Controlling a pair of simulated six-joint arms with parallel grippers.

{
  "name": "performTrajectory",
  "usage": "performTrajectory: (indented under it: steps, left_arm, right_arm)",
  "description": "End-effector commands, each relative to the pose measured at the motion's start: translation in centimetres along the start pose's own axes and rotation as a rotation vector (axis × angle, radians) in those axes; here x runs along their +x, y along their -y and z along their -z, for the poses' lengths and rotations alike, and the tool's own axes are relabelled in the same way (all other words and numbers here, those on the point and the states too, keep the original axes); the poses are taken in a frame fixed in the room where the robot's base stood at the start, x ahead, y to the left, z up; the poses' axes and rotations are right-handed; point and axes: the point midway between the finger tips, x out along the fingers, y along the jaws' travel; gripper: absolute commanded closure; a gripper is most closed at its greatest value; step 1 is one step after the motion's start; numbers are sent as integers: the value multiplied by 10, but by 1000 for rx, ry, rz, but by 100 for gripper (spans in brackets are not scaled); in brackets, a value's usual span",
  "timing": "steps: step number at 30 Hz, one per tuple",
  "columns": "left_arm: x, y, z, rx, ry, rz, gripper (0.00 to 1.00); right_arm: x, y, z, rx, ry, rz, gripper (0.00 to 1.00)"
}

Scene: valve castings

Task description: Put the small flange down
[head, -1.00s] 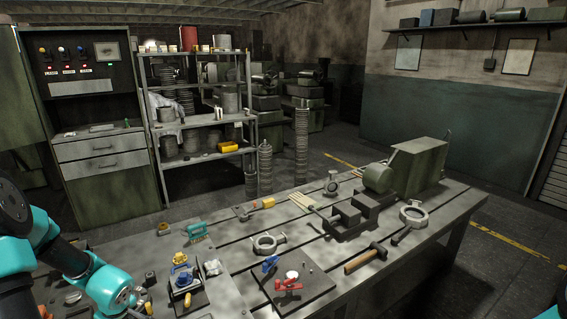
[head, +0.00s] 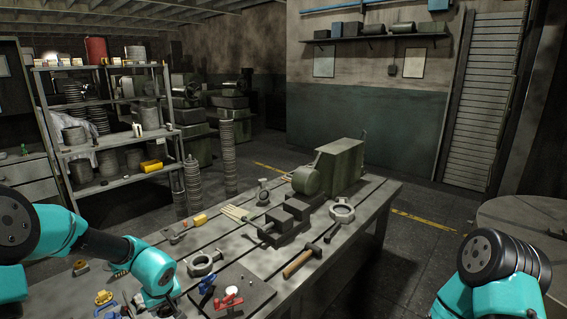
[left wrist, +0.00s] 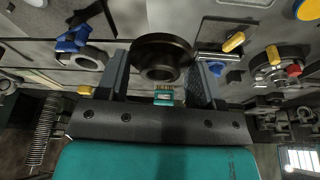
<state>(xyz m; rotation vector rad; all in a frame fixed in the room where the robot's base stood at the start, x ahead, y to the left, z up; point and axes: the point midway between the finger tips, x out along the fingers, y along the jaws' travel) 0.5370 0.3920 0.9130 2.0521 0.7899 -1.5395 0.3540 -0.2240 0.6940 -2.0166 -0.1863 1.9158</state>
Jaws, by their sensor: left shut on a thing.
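The small flange, a dark round ring with a hub and a centre hole (left wrist: 163,48), shows in the left wrist view. My left gripper (left wrist: 161,75) is shut on it, with one finger on each side. Bench objects show beyond the flange; I cannot tell how high it is held. In the head view my left arm reaches over the near left part of the bench (head: 232,250). Its gripper is low in the picture, and the flange cannot be made out there. My right arm shows at the lower right, but its gripper is out of view.
A hammer (head: 301,262), a vise (head: 284,222) and another ring casting (head: 342,212) lie farther right.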

Motion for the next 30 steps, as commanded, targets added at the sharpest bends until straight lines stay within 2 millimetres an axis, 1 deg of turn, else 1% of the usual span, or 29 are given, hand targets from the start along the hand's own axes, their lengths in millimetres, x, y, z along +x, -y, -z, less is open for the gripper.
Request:
performTrajectory:
  steps: [1, 5, 9, 12, 15, 18, 20, 30]
  left_arm:
    - [-5, -20, -5, 44, -2, -14, 71]
    - [-19, -65, -17, 150, -6, -43, 71]
    - [-35, -112, -34, 266, -11, -72, 71]
    - [-46, -140, -48, 338, -15, -90, 71]
    - [-54, -160, -58, 393, -17, -102, 71]
    - [-59, -172, -64, 424, -19, -109, 71]
    - [-61, -175, -66, 432, -20, -112, 71]
    - [-61, -176, -67, 435, -20, -112, 71]
  right_arm:
    - [0, 0, 0, 0, 0, 0, 57]
    - [0, 0, 0, 0, 0, 0, 57]
    - [0, 0, 0, 0, 0, 0, 57]
    - [0, 0, 0, 0, 0, 0, 57]
    - [0, 0, 0, 0, 0, 0, 57]
    - [0, 0, 0, 0, 0, 0, 57]
    - [0, 0, 0, 0, 0, 0, 57]
    - [0, 0, 0, 0, 0, 0, 57]
